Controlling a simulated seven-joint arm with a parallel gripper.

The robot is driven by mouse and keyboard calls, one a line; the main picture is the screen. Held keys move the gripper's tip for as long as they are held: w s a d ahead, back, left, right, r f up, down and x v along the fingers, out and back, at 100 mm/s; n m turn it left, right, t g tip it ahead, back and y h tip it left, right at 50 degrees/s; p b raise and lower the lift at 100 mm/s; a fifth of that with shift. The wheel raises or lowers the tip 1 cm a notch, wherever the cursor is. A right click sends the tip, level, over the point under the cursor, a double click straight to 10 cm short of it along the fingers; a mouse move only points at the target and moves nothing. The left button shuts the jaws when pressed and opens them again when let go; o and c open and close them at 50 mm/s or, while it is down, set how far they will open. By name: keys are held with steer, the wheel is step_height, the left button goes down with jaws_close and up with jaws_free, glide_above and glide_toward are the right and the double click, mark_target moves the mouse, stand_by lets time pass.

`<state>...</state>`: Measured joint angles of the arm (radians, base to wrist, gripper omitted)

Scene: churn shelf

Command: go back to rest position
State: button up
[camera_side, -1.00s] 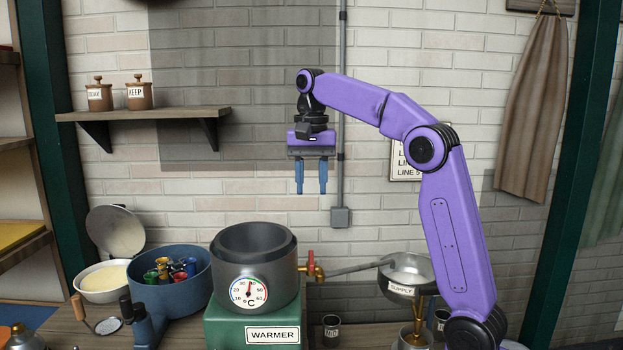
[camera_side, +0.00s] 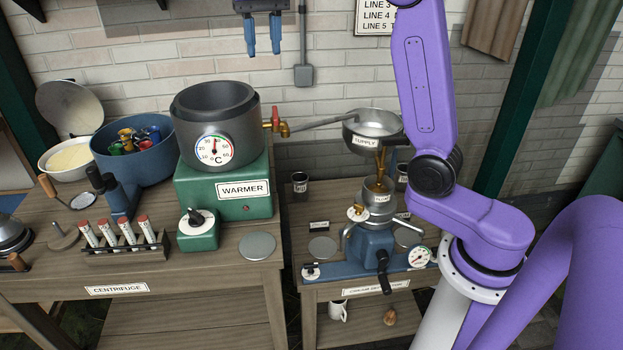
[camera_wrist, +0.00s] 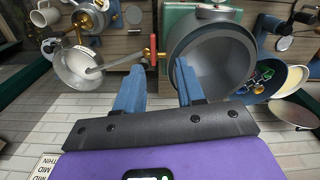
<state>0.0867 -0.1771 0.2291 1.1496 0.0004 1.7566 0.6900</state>
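My gripper (camera_side: 263,50) hangs in the air at the top of the side view, in front of the brick wall and a little above and right of the dark warmer pot. Its two blue fingers point down, stand apart and hold nothing. The upper part of my gripper and the forearm are cut off by the top edge. In the wrist view my gripper (camera_wrist: 158,72) also shows its fingers apart with nothing between them.
The warmer pot (camera_side: 215,128) sits on a green base (camera_side: 205,190). Right of it are a supply bowl (camera_side: 375,122) and a blue separator (camera_side: 370,245). A blue tub (camera_side: 150,170) and a rack of tubes (camera_side: 125,245) stand left. The air around my gripper looks clear.

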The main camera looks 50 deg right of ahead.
steer(key=s+a+f+n, duration=0.8)
steer(key=s+f+n, duration=0.1)
steer(key=s, duration=0.4)
steer(key=s+d+f+n, duration=0.2)
steer(key=s+f+n, duration=0.3)
steer(key=s, duration=0.4)
steer(key=s+d+f+n, duration=0.2)
steer(key=s+f+n, duration=0.3)
steer(key=s, duration=0.5)
steer(key=shift+d+f, duration=0.35)
steer(key=shift+f, duration=0.45)
